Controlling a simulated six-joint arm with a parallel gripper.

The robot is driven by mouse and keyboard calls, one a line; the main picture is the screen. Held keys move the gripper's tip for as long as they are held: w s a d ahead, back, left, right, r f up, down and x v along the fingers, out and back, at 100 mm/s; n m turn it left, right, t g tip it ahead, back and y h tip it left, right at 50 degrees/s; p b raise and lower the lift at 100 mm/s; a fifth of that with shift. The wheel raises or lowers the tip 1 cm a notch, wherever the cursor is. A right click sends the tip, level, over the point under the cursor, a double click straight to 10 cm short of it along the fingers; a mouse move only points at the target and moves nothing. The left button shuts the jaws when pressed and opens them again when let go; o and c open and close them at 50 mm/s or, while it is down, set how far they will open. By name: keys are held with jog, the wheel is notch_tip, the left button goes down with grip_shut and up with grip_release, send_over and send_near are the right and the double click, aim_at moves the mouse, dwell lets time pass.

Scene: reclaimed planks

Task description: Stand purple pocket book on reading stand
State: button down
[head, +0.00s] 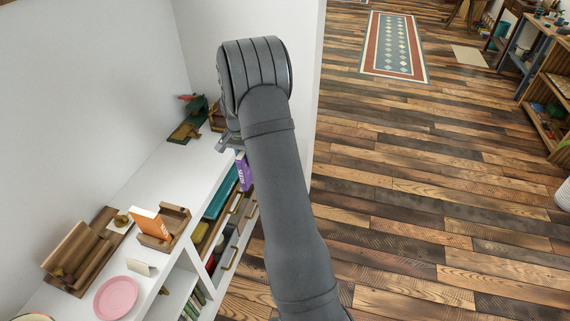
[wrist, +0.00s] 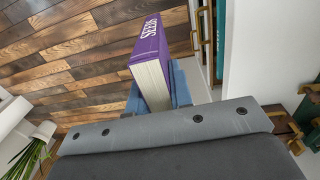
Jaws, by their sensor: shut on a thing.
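The purple pocket book (wrist: 150,52), with white lettering on its cover, is held in my gripper (wrist: 160,92). A blue-grey finger shows beside and behind its lower end in the wrist view. In the head view, part of the book (head: 243,172) shows below the gripper (head: 229,145), beside the right end of the white shelf unit; my arm hides the rest. A wooden stand with a slanted back (head: 80,248), which looks like the reading stand, is on the white top at the lower left. No book rests on it.
Right of the stand, an orange book (head: 151,222) is in a wooden holder (head: 174,228). A pink plate (head: 116,297) and a small white card (head: 141,267) lie in front. Dark green and brown objects (head: 187,122) stand at the far end. Bare white top lies between.

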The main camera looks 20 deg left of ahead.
jog(key=s+a+r, duration=0.2)
jog(key=s+a, duration=0.7)
jog(key=a, duration=0.3)
jog(key=s+a+r, duration=0.3)
jog(key=s+a, duration=0.6)
jog(key=a, duration=0.3)
jog(key=s+a+r, duration=0.2)
jog(key=s+a, duration=0.4)
jog(key=s, duration=0.7)
jog(key=s+a+r, duration=0.2)
jog(key=s+a, duration=0.4)
jog(key=s, duration=0.7)
notch_tip(320, 180, down, 8)
jog(key=shift+w+d+f+h, duration=0.15)
jog(key=shift+d+h, duration=0.15)
